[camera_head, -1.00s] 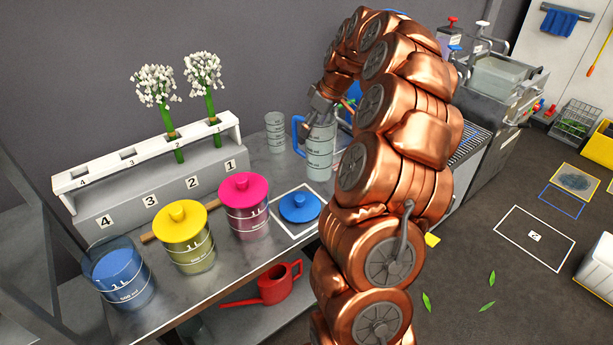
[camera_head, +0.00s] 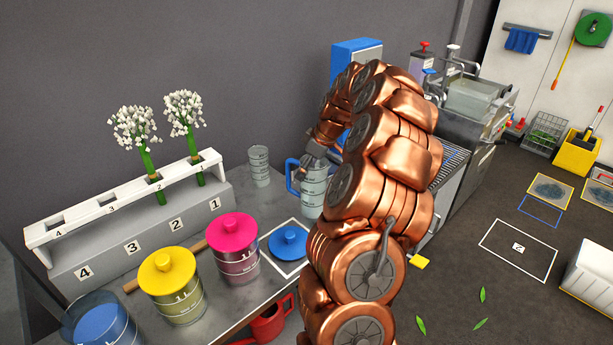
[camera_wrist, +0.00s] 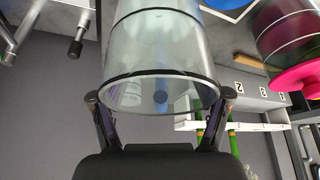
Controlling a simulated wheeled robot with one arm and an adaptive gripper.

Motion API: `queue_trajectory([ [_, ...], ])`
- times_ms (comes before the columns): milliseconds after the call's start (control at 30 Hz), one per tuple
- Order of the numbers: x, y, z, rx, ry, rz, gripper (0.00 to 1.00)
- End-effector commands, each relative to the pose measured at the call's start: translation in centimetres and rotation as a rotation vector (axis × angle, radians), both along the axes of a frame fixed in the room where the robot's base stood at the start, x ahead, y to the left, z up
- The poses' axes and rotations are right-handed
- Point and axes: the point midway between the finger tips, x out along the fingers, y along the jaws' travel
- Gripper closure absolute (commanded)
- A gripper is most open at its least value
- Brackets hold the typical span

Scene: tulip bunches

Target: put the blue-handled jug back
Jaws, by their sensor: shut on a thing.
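The blue-handled jug (camera_head: 313,192) is clear with dark markings and looks upright in the head view, over the back part of the bench, right of a small clear beaker. Its blue handle (camera_head: 292,176) points left. My gripper (camera_head: 316,152) is shut on the jug near its top. In the wrist view, the jug (camera_wrist: 160,45) fills the space between the two fingers of my gripper (camera_wrist: 159,95). My copper arm hides part of the jug's right side. I cannot tell whether its base touches the bench.
On the bench (camera_head: 225,312) a blue lid (camera_head: 288,243) lies within a white outlined square. Pink-lidded (camera_head: 238,252), yellow-lidded (camera_head: 178,290) and blue-filled (camera_head: 100,322) containers stand nearby. The beaker (camera_head: 259,166) and a numbered rack (camera_head: 100,222) with two white flowers stand behind.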

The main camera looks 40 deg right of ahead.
Motion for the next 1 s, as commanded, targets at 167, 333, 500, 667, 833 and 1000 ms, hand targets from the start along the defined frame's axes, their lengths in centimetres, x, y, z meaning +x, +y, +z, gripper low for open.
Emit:
queue_trajectory([
  [167, -0.1, 0.1, -2.3, 0.007, 0.005, -0.001, 0.95],
  [333, -0.1, 0.0, -3.3, 0.003, 0.001, -0.001, 0.95],
  [500, -0.1, 0.0, -3.3, 0.002, 0.001, -0.001, 0.95],
  [667, -0.1, 0.0, -3.7, 0.002, 0.001, -0.001, 0.95],
  [833, -0.1, 0.0, -3.6, 0.002, 0.001, -0.001, 0.11],
  [1000, -0.1, 0.0, -3.6, 0.002, 0.001, -0.001, 0.00],
])
